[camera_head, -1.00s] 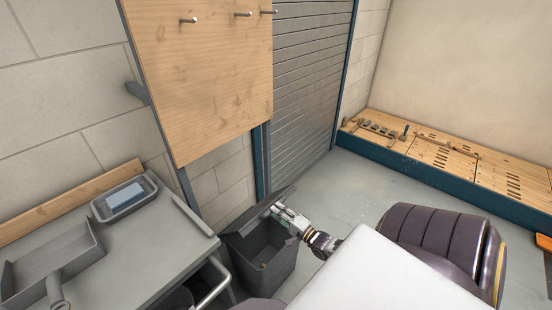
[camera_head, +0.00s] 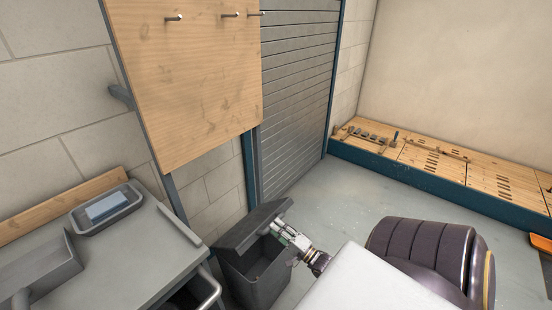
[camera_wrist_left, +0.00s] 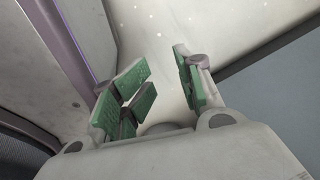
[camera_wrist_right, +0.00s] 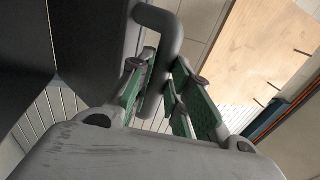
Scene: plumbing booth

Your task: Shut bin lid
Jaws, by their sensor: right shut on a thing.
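The dark grey bin (camera_head: 254,280) stands on the floor beside the workbench, with its inside partly visible. Its lid (camera_head: 248,226) is tilted up at the back, partly open. My right gripper (camera_head: 281,230) is at the lid's right side. In the right wrist view, its green-padded fingers (camera_wrist_right: 162,80) are closed around a grey curved handle (camera_wrist_right: 165,30), with dark panels beside it. My left gripper (camera_wrist_left: 158,78) shows only in the left wrist view. Its fingers are apart with nothing between them.
A grey workbench (camera_head: 150,255) with a grey tray holding a blue-grey block (camera_head: 107,207) is left of the bin.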

